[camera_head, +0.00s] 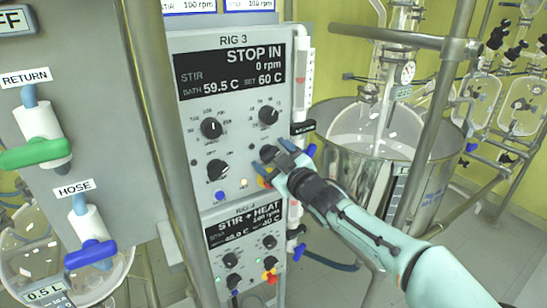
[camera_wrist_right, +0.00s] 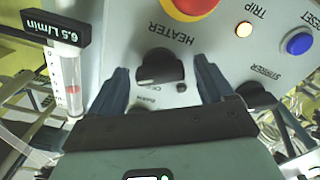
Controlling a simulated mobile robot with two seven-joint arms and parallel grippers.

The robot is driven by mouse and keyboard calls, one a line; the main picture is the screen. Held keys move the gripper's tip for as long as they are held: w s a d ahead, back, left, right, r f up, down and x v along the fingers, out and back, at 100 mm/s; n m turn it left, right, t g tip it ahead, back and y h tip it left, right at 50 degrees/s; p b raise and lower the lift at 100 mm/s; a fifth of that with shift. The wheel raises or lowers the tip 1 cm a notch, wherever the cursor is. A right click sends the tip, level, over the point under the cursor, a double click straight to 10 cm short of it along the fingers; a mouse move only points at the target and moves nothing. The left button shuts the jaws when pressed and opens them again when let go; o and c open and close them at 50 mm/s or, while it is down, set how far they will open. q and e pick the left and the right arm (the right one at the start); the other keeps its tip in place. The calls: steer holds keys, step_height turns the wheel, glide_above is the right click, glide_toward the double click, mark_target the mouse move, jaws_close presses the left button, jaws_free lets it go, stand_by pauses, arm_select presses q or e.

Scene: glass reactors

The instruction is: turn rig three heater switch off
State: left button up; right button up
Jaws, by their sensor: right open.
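The rig three heater switch (camera_wrist_right: 160,68) is a black rotary knob on the grey rig three panel (camera_head: 190,165), labelled HEATER in the right wrist view, which is upside down. My right gripper (camera_head: 277,150) is at the panel's lower right in the head view and hides the switch there. In the wrist view my right gripper (camera_wrist_right: 162,78) is open, with one blue finger on each side of the knob and gaps to it. I cannot tell how deep the fingertips reach. The left gripper is not in view.
A red stop button (camera_wrist_right: 190,6) on yellow, a lit TRIP lamp (camera_wrist_right: 244,30), a blue RESET button (camera_wrist_right: 299,43) and the STIRRER knob (camera_wrist_right: 258,95) are close by. A flow tube (camera_wrist_right: 68,75) stands beside the panel. A steel bath (camera_head: 375,150) is to the right.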

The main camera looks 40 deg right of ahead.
steer(key=shift+s, duration=0.1)
steer(key=c, duration=1)
steer(key=shift+c, duration=0.2)
arm_select(q)
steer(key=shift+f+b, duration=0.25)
steer(key=shift+b, duration=0.05)
arm_select(e)
steer(key=shift+n, duration=0.3)
steer(key=shift+n+b, duration=0.6)
steer(key=shift+n, duration=0.4)
steer(key=n+b, duration=0.1)
steer(key=n, duration=0.1)
steer(key=shift+a+n, duration=0.1)
steer(key=shift+n, duration=0.2)
steer(key=n+b, duration=0.1)
steer(key=n, duration=0.2)
steer(key=shift+b, duration=0.3)
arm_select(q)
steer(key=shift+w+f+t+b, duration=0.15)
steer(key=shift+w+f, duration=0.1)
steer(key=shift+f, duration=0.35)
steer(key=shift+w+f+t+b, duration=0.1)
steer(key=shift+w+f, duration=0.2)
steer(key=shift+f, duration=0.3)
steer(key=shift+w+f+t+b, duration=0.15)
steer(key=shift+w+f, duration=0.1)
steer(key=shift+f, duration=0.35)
arm_select(e)
steer(key=shift+n, duration=1.8)
